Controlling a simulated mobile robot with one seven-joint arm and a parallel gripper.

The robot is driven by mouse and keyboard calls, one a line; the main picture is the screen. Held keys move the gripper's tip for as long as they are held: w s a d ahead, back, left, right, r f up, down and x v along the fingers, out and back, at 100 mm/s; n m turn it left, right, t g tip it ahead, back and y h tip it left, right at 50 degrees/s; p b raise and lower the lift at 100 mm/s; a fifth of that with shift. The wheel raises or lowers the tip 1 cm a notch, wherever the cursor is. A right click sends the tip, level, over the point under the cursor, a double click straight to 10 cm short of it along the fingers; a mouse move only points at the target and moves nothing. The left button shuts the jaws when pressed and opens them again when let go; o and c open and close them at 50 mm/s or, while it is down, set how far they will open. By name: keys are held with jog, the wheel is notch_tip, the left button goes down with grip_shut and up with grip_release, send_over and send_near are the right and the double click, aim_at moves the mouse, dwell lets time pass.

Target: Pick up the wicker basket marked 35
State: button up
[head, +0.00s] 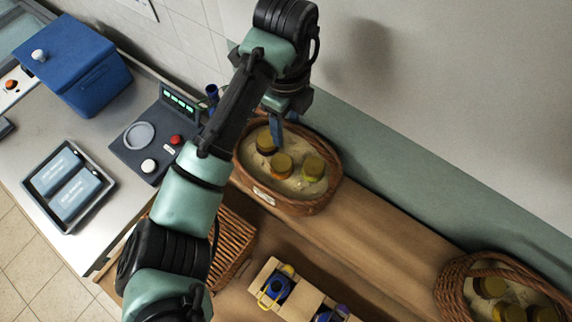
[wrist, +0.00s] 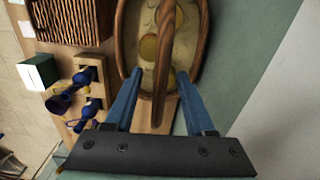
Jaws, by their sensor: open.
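A wicker basket (head: 302,208) with a pale label on its front stands on the wooden counter and holds several lidded jars on a pale lining. The label is too small to read. A second wicker basket (head: 452,277) with jars is cut off at the lower right; no marking on it is readable. My gripper (head: 276,131) is over the back of the first basket, partly hidden by my arm. In the wrist view my gripper (wrist: 160,72) is open, its blue fingers on either side of a basket's arched handle (wrist: 167,40). I cannot tell whether they touch it.
A slatted wicker tray (head: 232,245) and a wooden holder with blue items (head: 300,298) lie in front. A dark scale (head: 150,140), a blue box (head: 85,75) and a black tray (head: 70,190) stand left.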

grip_shut()
jog(key=shift+r, duration=0.1)
dwell(1.3)
